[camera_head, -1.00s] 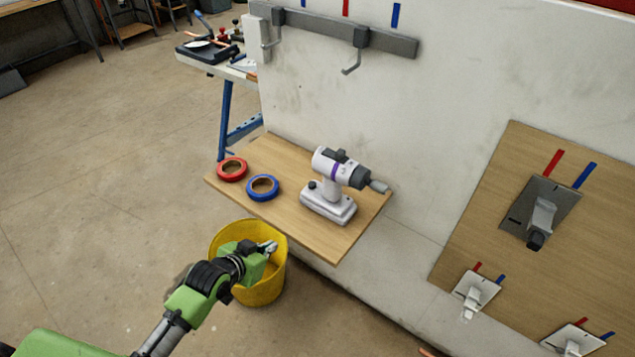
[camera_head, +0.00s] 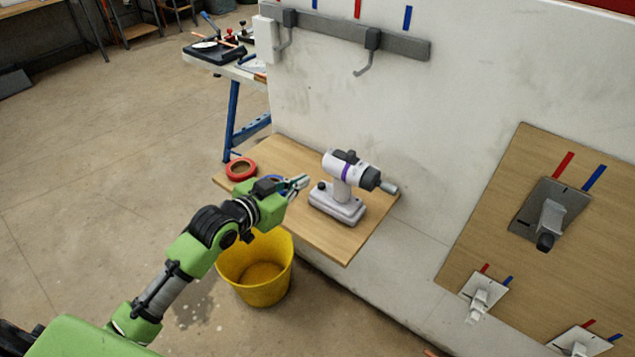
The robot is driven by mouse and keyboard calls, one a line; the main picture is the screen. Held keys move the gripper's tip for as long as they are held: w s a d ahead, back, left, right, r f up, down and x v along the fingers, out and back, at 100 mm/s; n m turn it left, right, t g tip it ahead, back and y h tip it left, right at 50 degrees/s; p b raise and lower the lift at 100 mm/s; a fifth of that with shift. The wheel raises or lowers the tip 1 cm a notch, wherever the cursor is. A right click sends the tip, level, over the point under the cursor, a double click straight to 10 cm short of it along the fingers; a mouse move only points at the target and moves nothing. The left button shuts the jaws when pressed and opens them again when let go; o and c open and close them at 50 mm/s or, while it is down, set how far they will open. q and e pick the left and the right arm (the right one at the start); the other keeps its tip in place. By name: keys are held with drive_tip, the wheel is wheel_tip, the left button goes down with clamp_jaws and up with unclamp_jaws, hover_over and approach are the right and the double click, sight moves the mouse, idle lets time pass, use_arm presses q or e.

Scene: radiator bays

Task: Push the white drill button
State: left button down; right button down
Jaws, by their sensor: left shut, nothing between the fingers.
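The white drill (camera_head: 345,187) with a purple band stands upright on its battery base on the wooden shelf (camera_head: 345,243). Its chuck points right. A small dark knob shows on the left side of the base; a white button is too small to make out. My left gripper (camera_head: 303,182) is shut and empty. In the picture its fingertips lie just left of the drill's base, seemingly a little apart from it. My right gripper is not in view.
A red tape roll (camera_head: 241,169) lies on the shelf's left end; a blue tape roll is mostly hidden behind my gripper. A yellow bucket (camera_head: 257,287) stands on the floor below. A white wall (camera_head: 450,100) with a hook rail (camera_head: 400,45) rises behind.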

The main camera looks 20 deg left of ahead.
use_arm(q)
drive_tip(key=p, duration=0.1)
hover_over(317, 193)
drive_tip(key=f, duration=0.2)
drive_tip(key=shift+s+d+f, duration=0.15)
drive_tip(key=shift+d+f, duration=0.15)
wheel_tip(317, 193, down, 3)
drive_tip(key=shift+a+f, duration=0.1)
drive_tip(key=shift+f, duration=0.05)
drive_tip(key=shift+a+f, duration=0.1)
drive_tip(key=shift+f, duration=0.45)
